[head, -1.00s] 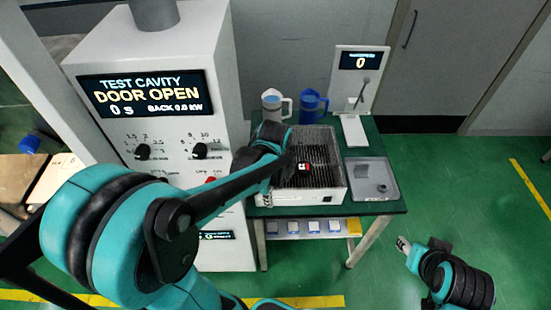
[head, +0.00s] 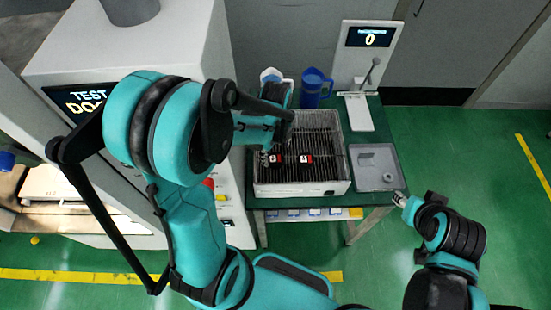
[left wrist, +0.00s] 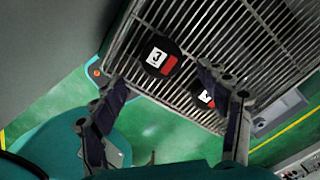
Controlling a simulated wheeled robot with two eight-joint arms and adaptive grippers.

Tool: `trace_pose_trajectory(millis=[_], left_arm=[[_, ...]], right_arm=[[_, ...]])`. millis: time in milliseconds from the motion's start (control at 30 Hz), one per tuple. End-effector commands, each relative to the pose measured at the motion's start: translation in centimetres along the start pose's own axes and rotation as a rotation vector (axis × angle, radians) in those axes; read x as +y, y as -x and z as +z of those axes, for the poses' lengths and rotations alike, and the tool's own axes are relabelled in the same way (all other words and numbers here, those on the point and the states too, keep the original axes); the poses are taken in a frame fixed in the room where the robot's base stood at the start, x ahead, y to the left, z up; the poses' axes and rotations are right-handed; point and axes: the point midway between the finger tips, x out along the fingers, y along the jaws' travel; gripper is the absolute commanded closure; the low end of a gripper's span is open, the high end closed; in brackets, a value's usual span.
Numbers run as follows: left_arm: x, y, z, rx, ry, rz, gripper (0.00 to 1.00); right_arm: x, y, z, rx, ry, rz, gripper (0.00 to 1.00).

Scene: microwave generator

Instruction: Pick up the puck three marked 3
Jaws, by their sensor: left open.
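Puck three (left wrist: 158,57) is a dark round puck with a white label reading 3 and a red patch. It lies on the wire rack (left wrist: 262,22) in the left wrist view. A second similar puck (left wrist: 205,97) lies beside it, partly hidden by a finger, its mark hard to read. In the head view two pucks, a left one (head: 276,160) and a right one (head: 306,159), sit on the rack; their digits are too small to read. My left gripper (left wrist: 160,80) is open and empty near puck three; it shows at the rack's left side (head: 264,160). My right gripper (head: 399,199) is away at the right.
A grey tray (head: 374,168) lies right of the rack on the green table. The white test cabinet (head: 150,50) stands close on the left.

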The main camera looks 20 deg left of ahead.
Motion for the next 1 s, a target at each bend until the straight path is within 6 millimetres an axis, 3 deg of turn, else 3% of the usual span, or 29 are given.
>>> trace_pose_trajectory(millis=[233, 533, 567, 733, 767, 1000], left_arm=[[-0.2, -3.8, 0.3, 0.000, 0.000, 0.000, 0.25], [-0.2, -4.3, 0.3, 0.000, 0.000, 0.000, 0.25], [-0.2, -4.3, 0.3, 0.000, 0.000, 0.000, 0.30], [-0.2, -4.3, 0.3, 0.000, 0.001, 0.000, 0.75], [-0.2, -4.3, 0.3, 0.000, 0.001, 0.000, 0.80], [-0.2, -4.3, 0.3, 0.000, 0.001, 0.000, 0.80]], right_arm=[[0.0, -0.7, 0.5, 0.000, 0.000, 0.000, 0.60], [0.0, -0.7, 0.5, 0.000, 0.000, 0.000, 0.60], [0.0, -0.7, 0.5, 0.000, 0.000, 0.000, 0.60], [0.0, -0.7, 0.5, 0.000, 0.000, 0.000, 0.60], [0.0, -0.7, 0.5, 0.000, 0.000, 0.000, 0.60], [0.0, -0.7, 0.5, 0.000, 0.000, 0.000, 0.60]])
